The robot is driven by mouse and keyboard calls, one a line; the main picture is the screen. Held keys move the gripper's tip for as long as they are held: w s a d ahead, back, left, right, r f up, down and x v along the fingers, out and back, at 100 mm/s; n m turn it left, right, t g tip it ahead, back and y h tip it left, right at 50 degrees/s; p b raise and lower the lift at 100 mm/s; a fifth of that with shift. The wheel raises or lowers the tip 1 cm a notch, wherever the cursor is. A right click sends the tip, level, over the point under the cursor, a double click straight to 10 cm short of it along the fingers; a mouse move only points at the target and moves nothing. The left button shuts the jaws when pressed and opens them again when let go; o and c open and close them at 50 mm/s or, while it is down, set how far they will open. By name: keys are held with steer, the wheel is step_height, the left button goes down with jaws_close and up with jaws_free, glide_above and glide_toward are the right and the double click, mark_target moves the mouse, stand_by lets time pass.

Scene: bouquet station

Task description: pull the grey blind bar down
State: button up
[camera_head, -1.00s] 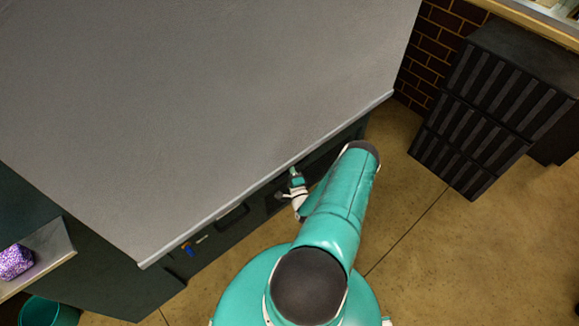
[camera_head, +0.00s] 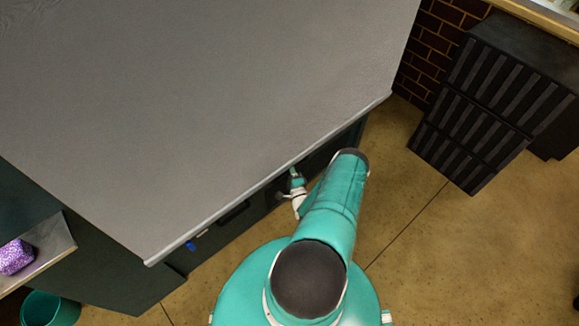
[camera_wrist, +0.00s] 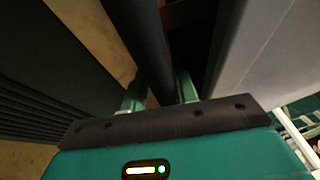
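In the wrist view, a dark, round bar (camera_wrist: 140,38), which I take as the blind bar, passes between the two green fingers of my gripper (camera_wrist: 161,92). The fingers lie close against both its sides. Their tips are partly hidden. The grey sheet also shows right of the bar (camera_wrist: 258,45).
A black slatted cabinet (camera_head: 490,100) stands at the right by a brick wall (camera_head: 435,45). A side shelf (camera_head: 50,245) holds a purple box (camera_head: 15,256), above a teal bucket (camera_head: 50,308). The floor (camera_head: 430,240) between my body and the black cabinet is clear.

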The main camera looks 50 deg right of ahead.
steer(key=shift+s+a+r, duration=0.1)
stand_by(0.4)
steer(key=v, duration=1.3)
steer(key=shift+s, duration=0.3)
steer(key=shift+a, duration=0.15)
